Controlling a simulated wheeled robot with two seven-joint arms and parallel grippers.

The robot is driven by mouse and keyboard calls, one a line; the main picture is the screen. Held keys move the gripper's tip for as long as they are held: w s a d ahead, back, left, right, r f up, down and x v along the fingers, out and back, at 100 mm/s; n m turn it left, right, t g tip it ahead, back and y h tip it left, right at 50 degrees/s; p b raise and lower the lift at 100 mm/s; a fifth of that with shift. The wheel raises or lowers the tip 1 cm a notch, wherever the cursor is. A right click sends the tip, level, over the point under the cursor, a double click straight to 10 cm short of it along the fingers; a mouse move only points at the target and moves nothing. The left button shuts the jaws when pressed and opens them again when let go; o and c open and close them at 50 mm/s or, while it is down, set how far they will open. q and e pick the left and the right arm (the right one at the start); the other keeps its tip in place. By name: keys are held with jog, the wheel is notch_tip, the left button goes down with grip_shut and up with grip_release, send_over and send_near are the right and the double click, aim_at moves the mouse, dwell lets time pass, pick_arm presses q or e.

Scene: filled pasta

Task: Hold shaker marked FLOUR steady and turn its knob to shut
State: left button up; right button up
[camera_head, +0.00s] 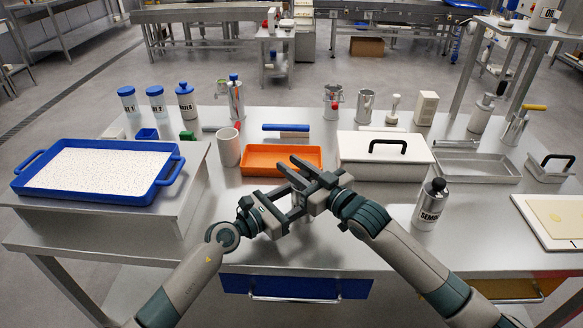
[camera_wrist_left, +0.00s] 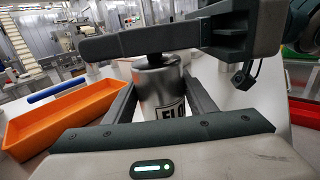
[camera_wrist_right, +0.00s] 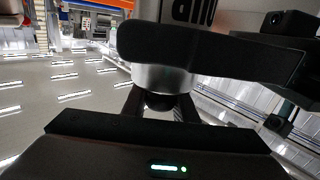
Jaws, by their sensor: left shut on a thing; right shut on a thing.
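The FLOUR shaker (camera_wrist_left: 158,88) is a silver cylinder with a black-lettered label, partly cut off, and a dark knob (camera_wrist_left: 155,60) on top. In the left wrist view it stands between the fingers of my left gripper (camera_wrist_left: 160,110), which is shut on its body. My right gripper (camera_head: 306,182) is shut on the knob, its dark finger crossing over it in that view. In the right wrist view the shaker's silver end (camera_wrist_right: 165,78) and dark knob (camera_wrist_right: 160,100) show behind a dark finger. The knob's setting is hidden. In the head view both grippers hide most of the shaker.
An orange tray (camera_head: 258,168) lies just behind the grippers. A white mug (camera_head: 229,148) stands at its left, and a lidded white box (camera_head: 360,174) at its right. A second labelled shaker (camera_head: 430,208) stands at right. A blue tray (camera_head: 165,178) sits at left.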

pick_arm(q)
jog(key=shift+s+d+f, duration=0.1)
jog(key=shift+d+f, duration=0.05)
jog(key=shift+d, duration=0.05)
pick_arm(e)
jog(key=shift+r+m+t+h, duration=0.1)
jog(key=shift+m+t+h, duration=0.3)
jog(key=shift+t+h, duration=0.1)
jog(key=shift+d+h, duration=0.1)
jog(key=shift+h, duration=0.2)
jog(key=shift+w+d, duration=0.15)
pick_arm(q)
jog(key=shift+a, duration=0.1)
pick_arm(e)
jog(key=o, duration=1.1)
pick_arm(q)
jog(key=shift+a, duration=0.1)
pick_arm(e)
jog(key=v, duration=1.2)
jog(key=shift+f, duration=0.2)
pick_arm(q)
jog(key=o, duration=1.4)
jog(key=shift+c, duration=0.2)
